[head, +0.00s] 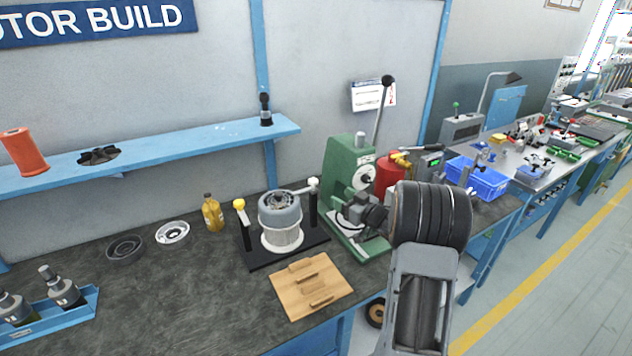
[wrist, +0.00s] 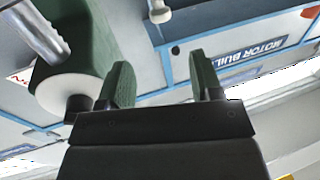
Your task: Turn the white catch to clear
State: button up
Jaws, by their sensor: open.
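The white catch (head: 313,183) sits on top of the right black post of a fixture with a black base (head: 262,255). A yellow catch (head: 239,204) tops the left post. Between the posts stands a grey and white round motor part (head: 281,217). My gripper (head: 342,222) is to the right of the fixture, in front of the green press, apart from the white catch. In the wrist view my gripper (wrist: 162,80) has its two green-padded fingers spread, with nothing between them. A pale knob shows at that view's top edge; I cannot tell whether it is the white catch.
The green press (head: 345,165) with a long lever stands close behind my gripper; its green body (wrist: 85,45) is left in the wrist view. A yellow bottle (head: 212,213) stands left. A blue shelf (head: 150,150) runs behind.

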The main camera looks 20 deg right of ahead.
aim_at(317, 183)
jog(key=p+x, duration=0.2)
jog(key=x, duration=1.1)
jog(key=shift+w, duration=0.15)
